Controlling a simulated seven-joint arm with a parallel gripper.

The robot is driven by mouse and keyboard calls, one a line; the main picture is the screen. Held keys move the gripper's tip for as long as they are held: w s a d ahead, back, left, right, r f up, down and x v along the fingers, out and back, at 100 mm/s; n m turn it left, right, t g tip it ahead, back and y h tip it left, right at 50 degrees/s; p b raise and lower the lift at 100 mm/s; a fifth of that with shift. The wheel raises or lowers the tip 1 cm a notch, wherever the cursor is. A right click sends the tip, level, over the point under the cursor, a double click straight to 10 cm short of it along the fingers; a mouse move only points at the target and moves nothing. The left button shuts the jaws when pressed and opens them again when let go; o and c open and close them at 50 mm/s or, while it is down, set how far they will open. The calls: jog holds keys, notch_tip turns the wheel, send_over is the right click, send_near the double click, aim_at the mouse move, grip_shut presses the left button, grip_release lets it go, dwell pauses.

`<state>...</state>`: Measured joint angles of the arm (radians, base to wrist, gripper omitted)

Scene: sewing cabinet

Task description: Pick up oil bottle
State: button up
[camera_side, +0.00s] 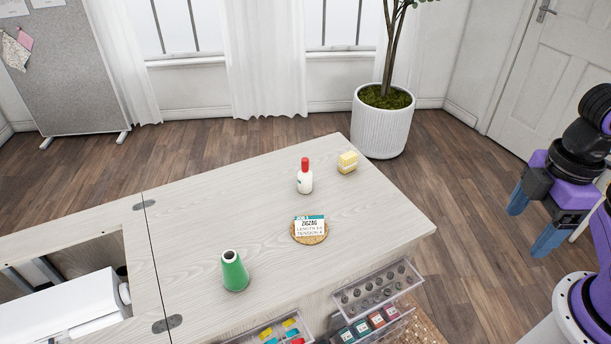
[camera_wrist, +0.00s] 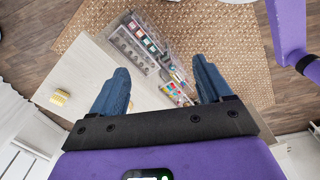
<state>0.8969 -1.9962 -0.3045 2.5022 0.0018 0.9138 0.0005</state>
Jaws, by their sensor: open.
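The oil bottle (camera_side: 305,178) is a small white bottle with a red cap. It stands upright on the pale wooden cabinet top, near the far edge in the side view. In the wrist view I cannot make it out. My gripper (camera_side: 532,226) hangs in the air to the right of the cabinet in the side view, well apart from the bottle. Its two blue fingers (camera_wrist: 160,88) are spread wide with nothing between them. In the wrist view they point toward the cabinet corner and its drawers.
On the cabinet top (camera_side: 200,215) are a yellow block (camera_side: 347,162), a card on a cork coaster (camera_side: 309,230) and a green thread cone (camera_side: 234,271). Clear open drawers (camera_side: 378,288) jut from the near side. A potted plant (camera_side: 381,120) stands behind. The sewing machine well is at left.

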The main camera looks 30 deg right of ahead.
jog(key=c, duration=0.4)
jog(key=w+a+f+m+t+y, duration=0.2)
jog(key=w+a+f, duration=0.2)
jog(key=w+a, duration=0.5)
jog(key=m+t+y, duration=0.2)
jog(key=m+t, duration=0.5)
jog(key=t, duration=0.4)
send_near(307, 167)
jog(key=x, duration=0.6)
jog(key=shift+w+a, duration=0.15)
jog(key=shift+w, duration=0.15)
jog(key=shift+x, duration=2.95)
